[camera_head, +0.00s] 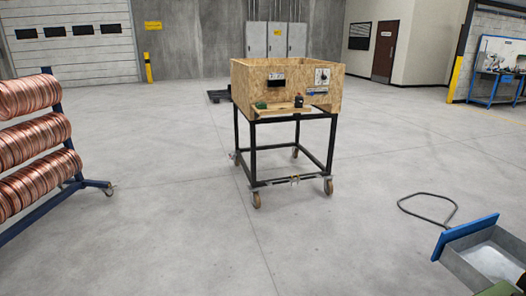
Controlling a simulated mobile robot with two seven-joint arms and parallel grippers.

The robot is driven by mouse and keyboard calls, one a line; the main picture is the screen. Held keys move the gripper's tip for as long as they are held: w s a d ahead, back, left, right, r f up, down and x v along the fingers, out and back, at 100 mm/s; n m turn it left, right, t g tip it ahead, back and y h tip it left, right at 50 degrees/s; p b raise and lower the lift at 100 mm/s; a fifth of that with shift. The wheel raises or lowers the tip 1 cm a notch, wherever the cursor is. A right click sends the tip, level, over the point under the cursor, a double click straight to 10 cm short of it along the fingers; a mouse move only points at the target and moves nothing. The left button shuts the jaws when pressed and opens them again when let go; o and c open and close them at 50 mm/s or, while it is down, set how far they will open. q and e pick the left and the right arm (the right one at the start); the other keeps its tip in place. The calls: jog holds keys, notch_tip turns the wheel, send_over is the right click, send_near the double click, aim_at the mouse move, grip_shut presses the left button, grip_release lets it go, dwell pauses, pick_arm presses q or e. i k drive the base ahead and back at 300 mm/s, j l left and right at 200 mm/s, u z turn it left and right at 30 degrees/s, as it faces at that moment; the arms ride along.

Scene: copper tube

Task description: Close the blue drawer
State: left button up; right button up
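The blue drawer shows at the lower right edge of the head view. Its blue front panel (465,235) faces up and left in the picture, and its grey metal tray (493,262) is pulled out and open to view. Neither of my grippers is in view.
A wooden crate (270,85) on a black wheeled frame stands mid-room. A rack of copper coils (40,135) is at left. A dark curved bar (425,195) lies or hangs near the drawer; I cannot tell which. The floor between is clear.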

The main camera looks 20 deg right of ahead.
aim_at(480, 252)
jog(key=i+z, duration=0.25)
jog(key=i, duration=0.4)
jog(key=i+j+z, duration=0.1)
jog(key=i+z, duration=0.2)
jog(key=i, duration=0.3)
jog(key=i+z, duration=0.2)
jog(key=i, duration=0.45)
jog(key=i+z, duration=0.25)
jog(key=i, duration=0.4)
jog(key=i+z, duration=0.1)
jog(key=z, duration=0.3)
jog(key=i+j+z, duration=0.1)
jog(key=z, duration=0.75)
jog(key=j+z, duration=0.1)
jog(key=z, duration=1.3)
jog(key=i+j, duration=0.05)
